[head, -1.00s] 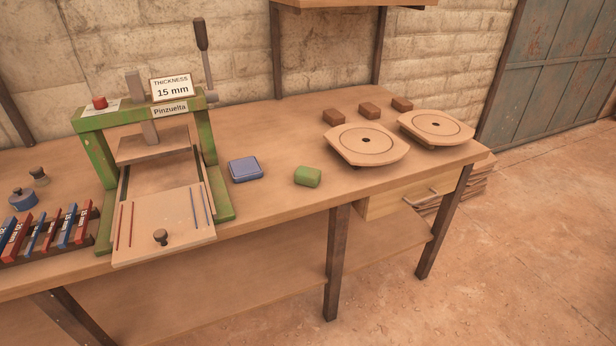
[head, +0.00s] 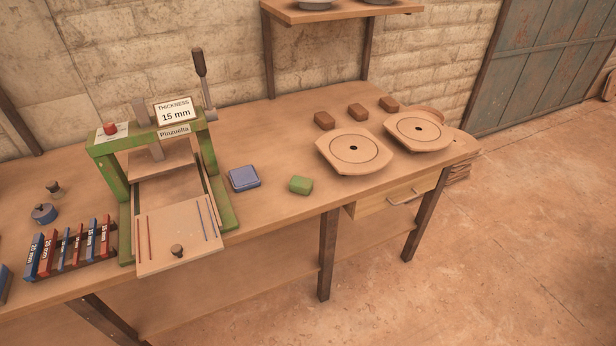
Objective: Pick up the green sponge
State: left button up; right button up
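The green sponge (head: 301,185) is a small rounded block lying on the wooden workbench (head: 270,215), close to its front edge. A blue box-like block (head: 244,178) lies to its left and a little farther back. A round-topped clay-coloured plate (head: 354,150) is to its right. Neither of my grippers shows in the head view.
A green-framed press (head: 228,206) with an upright lever stands left of the sponge. Several red and blue labelled bars (head: 66,247) are at far left. A second plate (head: 418,131) and brown blocks (head: 357,112) are at right. Open floor (head: 480,260) lies in front.

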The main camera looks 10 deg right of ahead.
aim_at(298, 185)
jog(key=z, duration=1.2)
jog(key=i, duration=1.3)
jog(key=u, duration=2.05)
